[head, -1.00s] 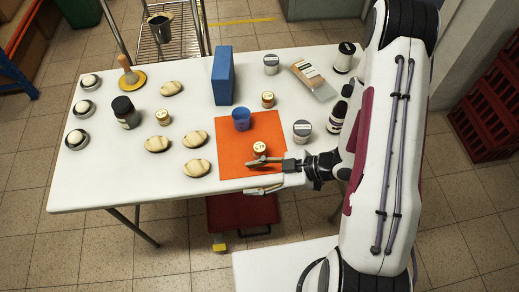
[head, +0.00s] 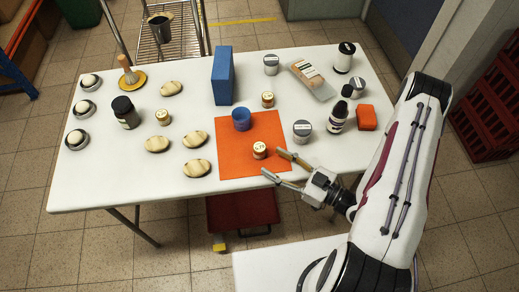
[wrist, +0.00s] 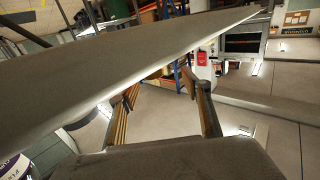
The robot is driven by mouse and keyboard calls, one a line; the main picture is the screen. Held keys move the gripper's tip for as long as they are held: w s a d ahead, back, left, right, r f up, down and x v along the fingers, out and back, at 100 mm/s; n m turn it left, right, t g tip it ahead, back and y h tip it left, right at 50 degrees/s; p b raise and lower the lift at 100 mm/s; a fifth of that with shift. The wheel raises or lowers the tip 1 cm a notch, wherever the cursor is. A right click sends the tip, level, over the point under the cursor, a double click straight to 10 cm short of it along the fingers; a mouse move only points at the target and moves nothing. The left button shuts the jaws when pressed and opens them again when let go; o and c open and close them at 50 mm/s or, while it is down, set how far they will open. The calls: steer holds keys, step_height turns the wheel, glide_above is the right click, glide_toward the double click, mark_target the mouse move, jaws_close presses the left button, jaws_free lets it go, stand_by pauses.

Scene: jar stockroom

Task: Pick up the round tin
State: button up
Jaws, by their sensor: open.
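Two round grey tins with labelled lids stand upright on the table: one tin (head: 302,131) just right of the orange mat, another (head: 271,64) at the back, right of the blue block. I cannot tell which one the task means. My gripper (head: 271,163) is open and empty at the mat's front right corner, its fingers pointing left. A small jar with a pale lid (head: 260,150) stands on the mat, close to the fingertips. The nearer tin is behind my gripper, apart from it. In the wrist view my open fingers (wrist: 160,88) have nothing between them.
The orange mat (head: 232,165) also bears a blue cup (head: 241,119). A dark bottle (head: 338,117) and a red-orange block (head: 367,117) stand right of the nearer tin. A tall blue block (head: 223,77) stands behind the mat. The table's front right is clear.

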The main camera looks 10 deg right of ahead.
mark_target(265, 151)
steer(key=shift+w+d+f+m+t, duration=0.1)
steer(key=shift+w+d+m+t, duration=0.1)
steer(key=shift+d, duration=0.15)
steer(key=shift+w+d+f+m+t, duration=0.1)
steer(key=shift+d+t, duration=0.1)
steer(key=shift+d, duration=0.1)
steer(key=shift+x, duration=1.3)
steer(key=shift+a+r, duration=0.1)
steer(key=shift+r+x, duration=0.25)
steer(key=shift+x, duration=2.25)
